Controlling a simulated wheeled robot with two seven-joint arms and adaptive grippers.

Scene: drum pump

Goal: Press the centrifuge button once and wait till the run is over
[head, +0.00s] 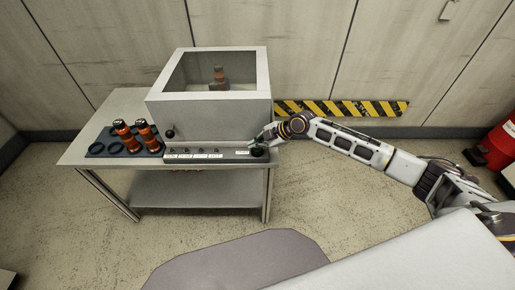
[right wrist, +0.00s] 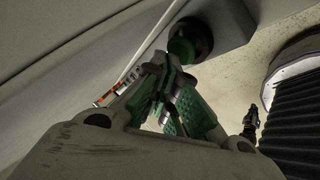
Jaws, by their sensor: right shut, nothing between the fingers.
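The centrifuge (head: 210,125) is a grey box with a windowed lid, standing on a metal table. Its lid is down, and an orange and dark canister (head: 219,77) shows through the window. A dark round button (head: 258,152) sits at the right end of its front panel; in the right wrist view the button (right wrist: 182,48) has a green face in a black collar. My right gripper (head: 262,140) is at that end of the panel, shut and empty. In the right wrist view its fingertips (right wrist: 160,68) are close to the button; I cannot tell whether they touch. My left gripper is not in view.
A dark rack (head: 97,149) with two orange canisters (head: 124,135) stands on the table (head: 78,153) left of the centrifuge. A red drum (head: 499,146) stands at the far right. The floor right of the table is clear.

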